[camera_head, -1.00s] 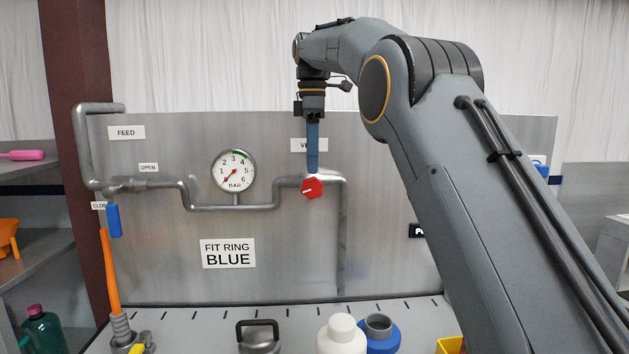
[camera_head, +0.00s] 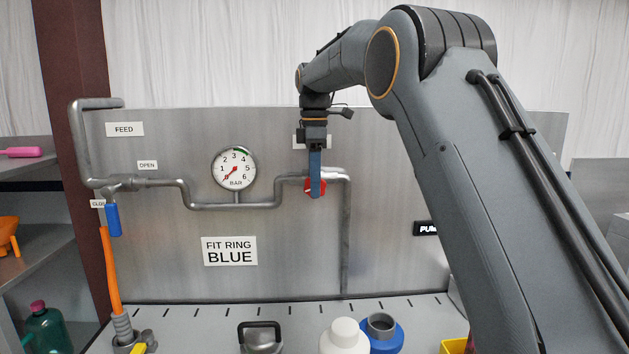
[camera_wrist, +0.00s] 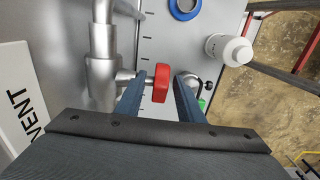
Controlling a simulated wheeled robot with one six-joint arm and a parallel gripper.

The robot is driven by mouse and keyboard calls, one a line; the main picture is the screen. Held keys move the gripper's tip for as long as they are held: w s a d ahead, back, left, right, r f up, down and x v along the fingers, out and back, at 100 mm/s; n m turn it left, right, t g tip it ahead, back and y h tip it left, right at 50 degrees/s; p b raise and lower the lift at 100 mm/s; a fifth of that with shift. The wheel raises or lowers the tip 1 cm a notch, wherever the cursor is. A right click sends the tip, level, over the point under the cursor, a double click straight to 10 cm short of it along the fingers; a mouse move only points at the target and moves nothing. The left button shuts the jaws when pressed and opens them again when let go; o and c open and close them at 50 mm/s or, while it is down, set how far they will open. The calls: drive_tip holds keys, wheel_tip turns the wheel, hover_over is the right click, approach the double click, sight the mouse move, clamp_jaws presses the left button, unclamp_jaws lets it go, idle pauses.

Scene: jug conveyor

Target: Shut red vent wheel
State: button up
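The red vent wheel (camera_head: 309,187) sits on the grey pipe (camera_head: 345,240) on the metal panel, partly hidden behind my gripper in the head view. My gripper (camera_head: 315,194) hangs straight down in front of it with blue fingers. In the wrist view the red wheel (camera_wrist: 161,83) is on a short stem from the vertical pipe (camera_wrist: 103,70). The two fingers of my gripper (camera_wrist: 158,80) stand apart, one on each side of the wheel. A gap shows on the right of the wheel; contact on the left is unclear.
A pressure gauge (camera_head: 234,168) is left of the wheel, its needle at the low end. A blue feed lever (camera_head: 113,220) hangs at the far left.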

drive_tip(key=shift+f, duration=0.1)
clamp_jaws()
